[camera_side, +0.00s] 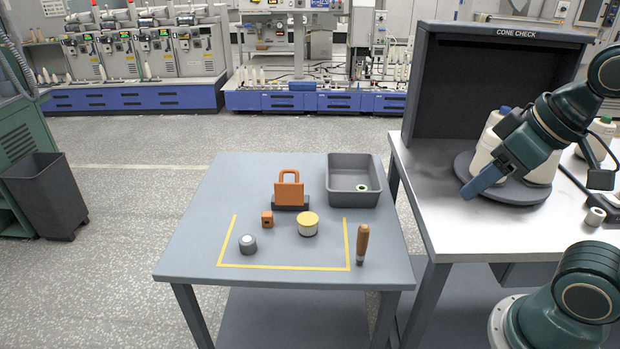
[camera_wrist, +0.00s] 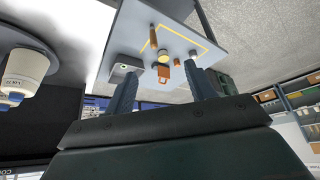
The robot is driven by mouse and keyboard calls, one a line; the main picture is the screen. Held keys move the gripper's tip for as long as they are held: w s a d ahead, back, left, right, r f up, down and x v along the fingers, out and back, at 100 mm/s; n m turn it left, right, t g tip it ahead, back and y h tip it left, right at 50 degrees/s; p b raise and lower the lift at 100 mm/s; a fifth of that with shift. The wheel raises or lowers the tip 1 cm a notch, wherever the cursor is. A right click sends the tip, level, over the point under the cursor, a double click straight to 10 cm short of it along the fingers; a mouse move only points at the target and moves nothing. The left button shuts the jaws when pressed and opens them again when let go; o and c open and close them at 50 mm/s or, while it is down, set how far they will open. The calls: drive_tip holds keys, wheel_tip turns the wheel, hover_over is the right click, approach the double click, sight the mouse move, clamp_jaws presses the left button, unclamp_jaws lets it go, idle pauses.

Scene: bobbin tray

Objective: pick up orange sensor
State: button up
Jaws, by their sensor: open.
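The orange sensor (camera_side: 267,219) is a small orange block with a dark spot on its face. It sits on the grey table (camera_side: 190,250) inside the yellow tape outline, in front of a larger orange piece with a loop handle (camera_side: 289,192). My gripper (camera_side: 476,187) is far to the right of it, above the steel bench, and points down to the left. In the wrist view my gripper (camera_wrist: 164,88) has its two fingers apart with nothing between them.
A grey bin (camera_side: 343,198) holds a green-ringed piece. White cones on a round plate (camera_side: 510,190) stand close by my gripper.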

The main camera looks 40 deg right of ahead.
drive_tip(key=w+a+f+n+t+y, duration=0.1)
drive_tip(key=w+a+f+n, duration=0.1)
drive_tip(key=w, duration=0.8)
drive_tip(key=w+a+f+n+t+y, duration=0.1)
drive_tip(key=w+f+n+y, duration=0.15)
drive_tip(key=w, duration=0.75)
drive_tip(key=w+a+f+n+y, duration=0.1)
drive_tip(key=w+a+f, duration=0.15)
drive_tip(key=w, duration=0.75)
drive_tip(key=w+d+f+t+y, duration=0.1)
drive_tip(key=w+d+f+t, duration=0.1)
drive_tip(key=w+f, duration=0.9)
drive_tip(key=t, duration=0.3)
approach(267, 220)
drive_tip(key=shift+w+d+r+m, duration=0.1)
drive_tip(key=shift+w+r+m, duration=0.15)
drive_tip(key=shift+w, duration=0.25)
drive_tip(key=shift+w+d+r+m, duration=0.15)
drive_tip(key=shift+w+r, duration=0.1)
drive_tip(key=shift+w, duration=0.2)
drive_tip(key=shift+x, duration=1.15)
drive_tip(key=shift+a+f, duration=0.1)
